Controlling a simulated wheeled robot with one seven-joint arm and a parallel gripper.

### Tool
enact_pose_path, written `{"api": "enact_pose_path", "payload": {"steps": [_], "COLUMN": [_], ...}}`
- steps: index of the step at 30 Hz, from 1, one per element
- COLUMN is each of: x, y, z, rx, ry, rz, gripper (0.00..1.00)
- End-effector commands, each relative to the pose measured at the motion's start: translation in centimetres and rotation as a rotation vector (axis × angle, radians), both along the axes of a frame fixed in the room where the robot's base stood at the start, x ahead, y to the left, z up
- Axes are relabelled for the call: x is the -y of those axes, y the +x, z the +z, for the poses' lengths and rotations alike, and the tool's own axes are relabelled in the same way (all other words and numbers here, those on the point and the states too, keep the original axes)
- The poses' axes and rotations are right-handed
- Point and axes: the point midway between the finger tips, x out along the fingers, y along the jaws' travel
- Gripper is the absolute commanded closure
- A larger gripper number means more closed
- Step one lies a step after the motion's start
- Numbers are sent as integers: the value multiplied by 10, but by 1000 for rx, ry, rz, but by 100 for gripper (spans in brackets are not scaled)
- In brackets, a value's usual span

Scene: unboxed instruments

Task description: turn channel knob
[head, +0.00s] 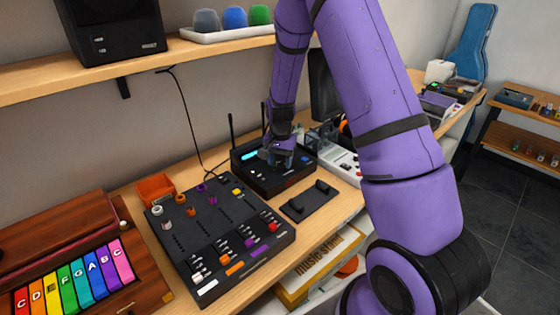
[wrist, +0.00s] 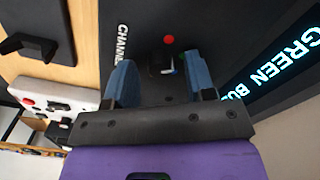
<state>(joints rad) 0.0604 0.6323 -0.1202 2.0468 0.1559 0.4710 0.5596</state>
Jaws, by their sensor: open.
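The channel knob (wrist: 160,64) is a small dark knob on a black box's top face, beside the printed word CHANNEL and below a red dot in the wrist view. The black box (head: 270,180), with two antennas and a lit blue display, stands against the wall in the head view. Its display (wrist: 285,65) shows part of the text "GREEN BO" in the wrist view. My gripper (head: 283,158) is over the box, open, with its blue fingers (wrist: 158,62) on either side of the knob. I cannot tell whether they touch it. In the head view the gripper hides the knob.
A mixer (head: 222,222) with several knobs and faders stands left of the box. A black pedal-like plate (head: 308,201) lies in front. A white device (head: 341,165) stands to the right. An orange bin (head: 156,187) is behind the mixer. A shelf (head: 180,58) runs above.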

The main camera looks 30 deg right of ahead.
Motion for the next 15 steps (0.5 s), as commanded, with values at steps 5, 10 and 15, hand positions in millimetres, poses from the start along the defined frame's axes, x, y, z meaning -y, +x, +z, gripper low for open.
{"api": "enact_pose_path", "payload": {"steps": [5, 10, 15], "x": [0, 0, 0], "y": [0, 0, 0], "z": [-3, -2, -2], "rx": [1, 1, 0], "ry": [1, 1, 0], "rz": [0, 0, 0], "gripper": [50, 55, 94]}}
